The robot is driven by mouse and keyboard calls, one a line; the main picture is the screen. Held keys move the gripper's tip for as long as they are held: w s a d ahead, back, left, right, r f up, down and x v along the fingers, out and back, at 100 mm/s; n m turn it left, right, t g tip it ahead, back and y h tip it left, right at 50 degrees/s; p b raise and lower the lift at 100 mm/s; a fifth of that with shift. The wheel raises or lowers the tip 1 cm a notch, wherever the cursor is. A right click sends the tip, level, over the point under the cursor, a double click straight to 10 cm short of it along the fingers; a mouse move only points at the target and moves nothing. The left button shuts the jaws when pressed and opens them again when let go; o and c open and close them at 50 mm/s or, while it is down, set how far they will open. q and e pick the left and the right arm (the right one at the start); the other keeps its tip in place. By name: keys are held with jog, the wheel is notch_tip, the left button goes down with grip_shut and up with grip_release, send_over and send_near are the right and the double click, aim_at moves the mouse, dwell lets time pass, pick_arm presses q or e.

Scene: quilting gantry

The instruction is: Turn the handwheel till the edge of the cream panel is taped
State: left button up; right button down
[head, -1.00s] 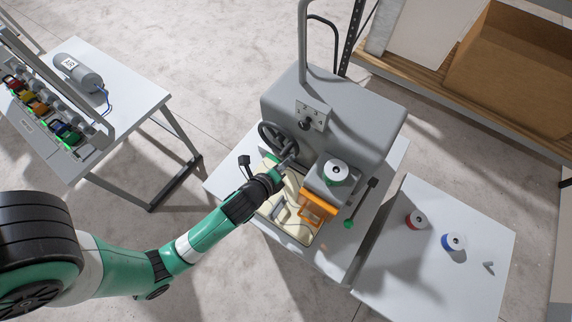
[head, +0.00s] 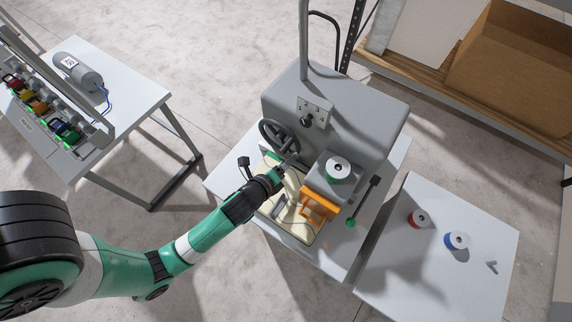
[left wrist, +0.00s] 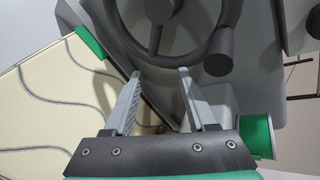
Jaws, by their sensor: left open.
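The dark handwheel (head: 279,137) is on the left front of the grey machine. In the left wrist view the handwheel (left wrist: 203,62) shows its rim, spokes and a round knob (left wrist: 218,65) at lower right. My left gripper (head: 289,160) is close in front of the wheel. In the wrist view my left gripper (left wrist: 160,72) is open and empty, its fingertips just short of the rim. The cream panel (head: 290,208) lies on the machine bed below, with grey wavy lines (left wrist: 45,95) and a green piece (left wrist: 92,42) at its edge. My right gripper is out of view.
An orange guard (head: 319,203) and a green-and-white spool (head: 338,169) are right of the panel. A green-tipped lever (head: 362,200) stands beyond. Another table (head: 140,85) is at left.

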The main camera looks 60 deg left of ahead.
pick_arm(q)
jog(key=shift+w+d+r, duration=0.1)
jog(key=shift+w+r, duration=0.1)
jog(key=shift+r, duration=0.1)
jog(key=shift+s+d, duration=0.1)
jog(key=s+d, duration=0.3)
jog(key=s, duration=0.4)
jog(key=shift+s+d, duration=0.3)
jog(key=shift+d, duration=0.1)
jog(key=shift+f, duration=0.1)
